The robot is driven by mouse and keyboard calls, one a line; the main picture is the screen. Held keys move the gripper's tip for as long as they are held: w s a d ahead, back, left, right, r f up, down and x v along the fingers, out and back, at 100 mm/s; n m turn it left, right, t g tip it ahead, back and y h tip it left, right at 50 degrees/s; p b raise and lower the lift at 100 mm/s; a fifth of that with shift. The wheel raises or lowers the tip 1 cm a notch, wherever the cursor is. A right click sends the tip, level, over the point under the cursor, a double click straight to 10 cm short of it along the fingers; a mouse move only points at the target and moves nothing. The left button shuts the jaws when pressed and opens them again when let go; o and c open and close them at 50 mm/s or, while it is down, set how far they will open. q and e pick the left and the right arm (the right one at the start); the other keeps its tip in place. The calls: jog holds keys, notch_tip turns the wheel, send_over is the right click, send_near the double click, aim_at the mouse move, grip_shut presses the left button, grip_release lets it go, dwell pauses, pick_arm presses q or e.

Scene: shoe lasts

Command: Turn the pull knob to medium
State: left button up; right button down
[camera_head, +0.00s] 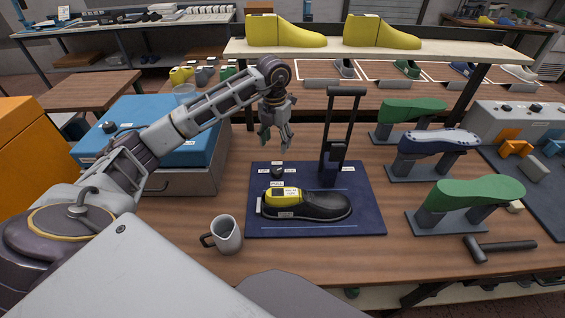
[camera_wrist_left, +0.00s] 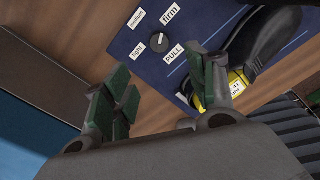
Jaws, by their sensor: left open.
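The dark round pull knob (camera_head: 278,171) sits on the blue board (camera_head: 360,220), behind the dark shoe (camera_head: 325,207) on its yellow last. In the left wrist view the knob (camera_wrist_left: 159,42) has the labels medium (camera_wrist_left: 136,17), firm (camera_wrist_left: 170,12), light (camera_wrist_left: 138,50) and PULL (camera_wrist_left: 174,54) around it. It has a small pale mark, but its exact pointing is too small to tell. My left gripper (camera_head: 276,138) hangs above the knob, fingers down, open and empty, apart from it. In the wrist view the knob lies beyond the fingertips (camera_wrist_left: 158,75). My right gripper is out of view.
A black upright frame (camera_head: 345,130) stands on the board right of the knob. A grey mug (camera_head: 228,238) is at front left and a blue-topped box (camera_head: 185,180) at left. Green lasts (camera_head: 480,193) on stands and a hammer (camera_head: 500,247) are at right.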

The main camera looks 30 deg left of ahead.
aim_at(277, 170)
pick_arm(q)
notch_tip(277, 170, down, 12)
jog(key=shift+w+r+p, duration=0.1)
jog(key=shift+w+p, duration=0.05)
jog(key=shift+p, duration=0.45)
jog(key=shift+f, duration=0.95)
jog(key=c, duration=1)
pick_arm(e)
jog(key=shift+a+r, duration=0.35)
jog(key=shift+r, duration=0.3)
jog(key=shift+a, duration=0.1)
